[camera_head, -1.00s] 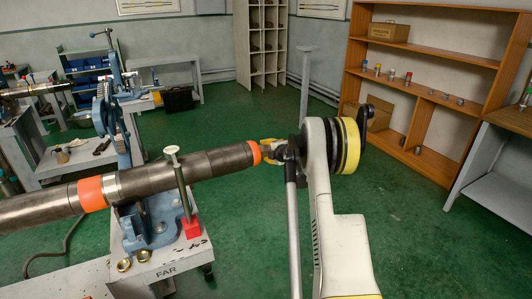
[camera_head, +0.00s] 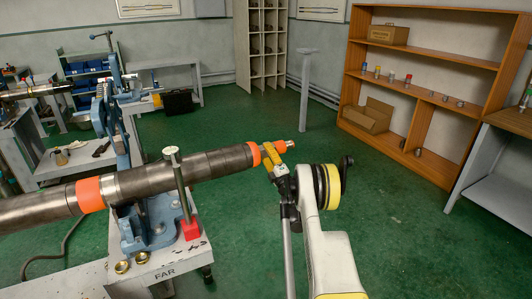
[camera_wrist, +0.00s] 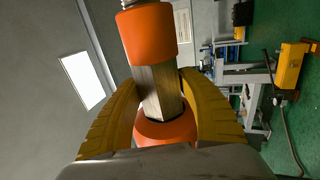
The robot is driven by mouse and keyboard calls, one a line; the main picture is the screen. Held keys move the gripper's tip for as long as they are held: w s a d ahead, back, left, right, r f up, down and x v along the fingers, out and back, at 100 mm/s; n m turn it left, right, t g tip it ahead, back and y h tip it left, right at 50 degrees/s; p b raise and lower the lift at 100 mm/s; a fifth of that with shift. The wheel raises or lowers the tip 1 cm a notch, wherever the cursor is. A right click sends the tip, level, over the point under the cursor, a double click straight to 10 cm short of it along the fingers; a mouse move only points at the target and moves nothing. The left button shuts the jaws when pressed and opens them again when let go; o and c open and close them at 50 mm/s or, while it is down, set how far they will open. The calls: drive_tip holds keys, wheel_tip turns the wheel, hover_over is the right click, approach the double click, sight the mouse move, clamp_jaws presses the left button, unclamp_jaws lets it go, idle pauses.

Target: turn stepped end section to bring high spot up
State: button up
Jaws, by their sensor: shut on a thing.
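A stepped steel pipe (camera_head: 165,176) runs from the left edge toward the middle in the head view, narrowing in steps to the right. Orange bands mark it, one at the left (camera_head: 90,194) and one near its end (camera_head: 254,154). Its stepped end section ends in an orange collar (camera_head: 281,147) and a short metal tip (camera_head: 291,144). My gripper (camera_head: 272,158) is shut on this end section, between the orange parts. In the wrist view, its yellow fingers sit on both sides of a flat-sided steel neck (camera_wrist: 160,92). I cannot tell where the high spot is.
A blue vise (camera_head: 150,225) carries the pipe on a grey bench marked FAR (camera_head: 165,274). An upright post (camera_head: 176,180) with a red base stands beside the pipe. Another blue vise and bench are behind left. Wooden shelves (camera_head: 420,80) stand back right; green floor between is open.

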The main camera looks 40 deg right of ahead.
idle(0.6)
drive_tip(key=o, duration=1.1)
drive_tip(key=shift+o, duration=0.2)
drive_tip(key=v, duration=1.2)
drive_tip(key=shift+f, duration=0.15)
drive_tip(key=shift+w, duration=0.1)
